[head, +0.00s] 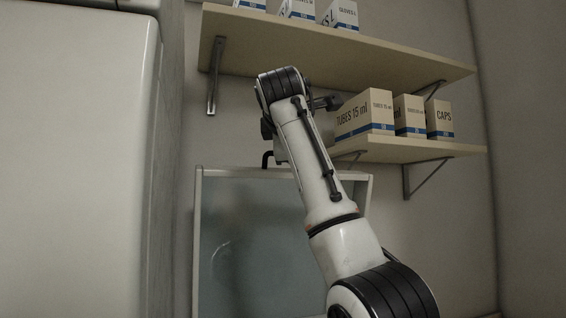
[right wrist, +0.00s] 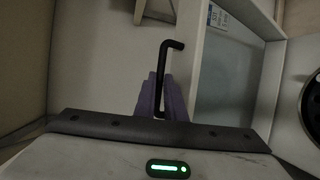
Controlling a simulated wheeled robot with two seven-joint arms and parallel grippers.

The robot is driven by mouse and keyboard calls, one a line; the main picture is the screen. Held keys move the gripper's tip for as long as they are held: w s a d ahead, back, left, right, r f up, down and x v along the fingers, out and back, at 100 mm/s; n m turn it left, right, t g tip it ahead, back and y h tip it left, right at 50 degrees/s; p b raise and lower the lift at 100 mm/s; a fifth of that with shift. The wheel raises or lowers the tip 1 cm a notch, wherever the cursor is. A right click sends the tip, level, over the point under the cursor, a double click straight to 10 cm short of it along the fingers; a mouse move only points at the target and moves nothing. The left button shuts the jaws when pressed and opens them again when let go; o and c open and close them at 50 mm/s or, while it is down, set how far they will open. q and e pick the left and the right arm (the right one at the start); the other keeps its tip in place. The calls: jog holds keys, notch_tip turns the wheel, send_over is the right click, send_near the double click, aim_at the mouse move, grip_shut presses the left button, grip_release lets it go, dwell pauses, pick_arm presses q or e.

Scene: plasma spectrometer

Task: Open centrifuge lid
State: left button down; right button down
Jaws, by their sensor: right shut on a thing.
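The centrifuge lid (head: 250,240) looks like a grey-blue glass panel in a pale frame. In the head view it stands raised, facing me, low in the middle, with my right arm crossing its right part. A black bent handle (head: 268,158) rises at its top edge. In the right wrist view my right gripper (right wrist: 160,92) has its purple fingers shut on the black handle (right wrist: 164,62). The lid's frame and glass (right wrist: 225,80) lie just right of the fingers there. In the head view my right gripper's fingers are hidden by the arm. My left gripper is in neither view.
A large white cabinet (head: 75,160) fills the left. A wall shelf (head: 340,58) with boxes hangs above the arm, and a lower shelf (head: 420,150) holds several tube and cap boxes to the right. A dark round part (right wrist: 312,105) shows at the wrist view's right edge.

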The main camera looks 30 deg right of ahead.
jog(key=shift+w+r, duration=0.1)
jog(key=shift+r, duration=0.55)
jog(key=c, duration=1.8)
grip_release()
jog(key=shift+s+r, duration=0.1)
jog(key=shift+s, duration=0.15)
jog(key=shift+w+f, duration=0.1)
jog(key=shift+f, duration=0.1)
jog(key=b+v, duration=0.3)
jog(key=v, duration=0.7)
jog(key=shift+s+a, duration=0.1)
jog(key=shift+s, duration=0.15)
